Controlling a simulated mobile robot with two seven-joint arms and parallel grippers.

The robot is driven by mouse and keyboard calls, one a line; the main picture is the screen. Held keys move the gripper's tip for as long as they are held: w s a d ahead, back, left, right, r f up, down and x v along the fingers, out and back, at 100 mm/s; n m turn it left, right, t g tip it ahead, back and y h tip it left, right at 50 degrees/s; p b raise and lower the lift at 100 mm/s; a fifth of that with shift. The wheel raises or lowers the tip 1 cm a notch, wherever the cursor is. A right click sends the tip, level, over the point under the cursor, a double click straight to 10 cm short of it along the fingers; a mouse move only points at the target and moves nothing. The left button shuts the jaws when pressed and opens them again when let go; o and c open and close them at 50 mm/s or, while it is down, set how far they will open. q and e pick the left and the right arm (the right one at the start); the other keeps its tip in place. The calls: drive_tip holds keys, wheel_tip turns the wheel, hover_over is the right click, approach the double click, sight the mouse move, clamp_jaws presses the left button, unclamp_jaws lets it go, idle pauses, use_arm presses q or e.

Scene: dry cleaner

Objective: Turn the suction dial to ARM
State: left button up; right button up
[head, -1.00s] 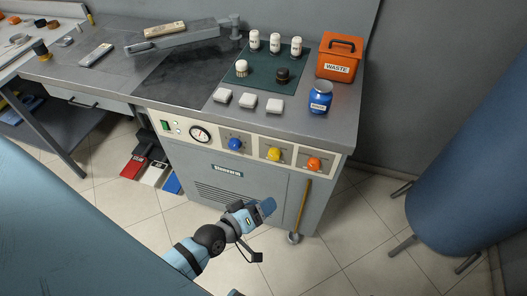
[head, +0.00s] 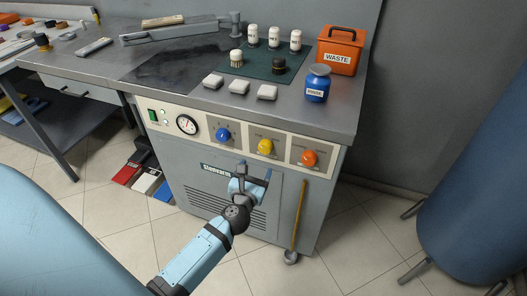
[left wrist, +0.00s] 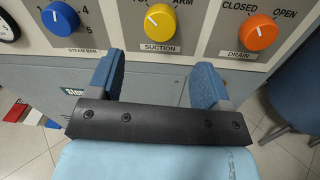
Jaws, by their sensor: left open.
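The suction dial (head: 265,147) is a yellow knob in the middle of the panel, between a blue and an orange knob. In the left wrist view the suction dial (left wrist: 160,28) has a white mark pointing up and left, away from the ARM label at its upper right. The left label is partly cut off. My left gripper (head: 254,175) is open and empty, in front of the machine below the panel. In the left wrist view the fingers of my left gripper (left wrist: 158,70) stand below the dial, one to each side, apart from it. My right gripper is out of view.
The blue steam bar knob (head: 222,134) and orange drain knob (head: 309,158) flank the dial. A wooden-handled rod (head: 299,215) leans at the machine's right front. The counter holds a waste bin (head: 339,52) and a blue jar (head: 318,83). The floor in front is clear.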

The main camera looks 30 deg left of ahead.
sight(264, 150)
use_arm(q)
drive_tip(key=x, duration=0.8)
drive_tip(key=shift+w, duration=0.25)
drive_tip(key=c, duration=0.9)
